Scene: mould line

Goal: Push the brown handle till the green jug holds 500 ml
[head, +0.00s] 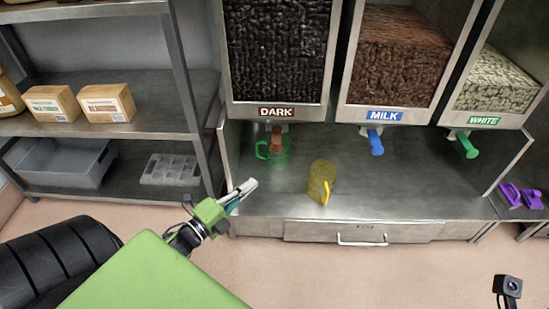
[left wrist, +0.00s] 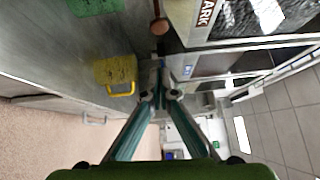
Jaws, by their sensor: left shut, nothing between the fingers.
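The green jug (head: 278,156), see-through with its handle on the left, stands under the DARK dispenser in the head view. A corner of it shows in the left wrist view (left wrist: 95,6). Its fill level is too small to read. The brown handle (head: 276,134) hangs from the DARK dispenser's outlet, just above the jug; its rounded end shows in the left wrist view (left wrist: 160,26). My left gripper (head: 249,187) is shut and empty, in front of and below the handle, apart from it and from the jug. My right gripper does not show.
A yellow jug (head: 319,176) stands on the steel counter (head: 390,192) right of my left gripper. A blue handle (head: 376,143) and a green handle (head: 467,146) hang under MILK and WHITE. A shelf post (head: 188,90) stands at left. Purple items (head: 520,195) lie far right.

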